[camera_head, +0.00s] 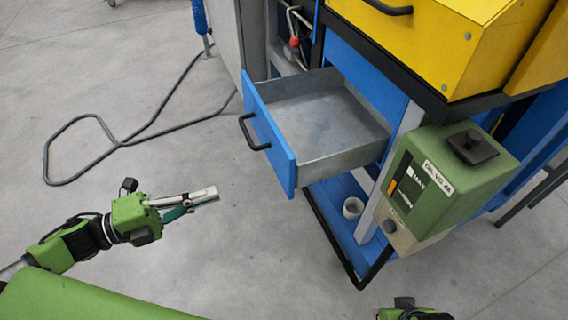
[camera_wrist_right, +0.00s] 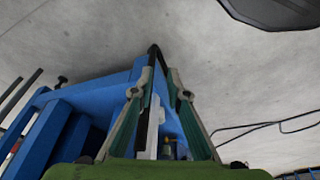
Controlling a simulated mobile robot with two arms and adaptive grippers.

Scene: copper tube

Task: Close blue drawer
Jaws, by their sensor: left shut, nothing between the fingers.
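The blue drawer (camera_head: 270,133) is pulled out of the blue cabinet (camera_head: 366,68) in the head view. Its grey metal inside is empty, and a black bar handle (camera_head: 250,134) is on its front. My left gripper (camera_head: 214,194) is shut and empty, in front of the drawer and below its handle in the picture, apart from it. My right gripper (camera_head: 410,312) barely shows at the bottom edge in the head view, fingers out of frame. In the right wrist view its fingers (camera_wrist_right: 161,84) are apart, with blue structure and a dark bar behind them.
A green box (camera_head: 440,180) stands right of the drawer. A yellow unit (camera_head: 430,40) is above the drawer. A dark cable (camera_head: 85,118) lies on the floor at left. Floor before the drawer is clear.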

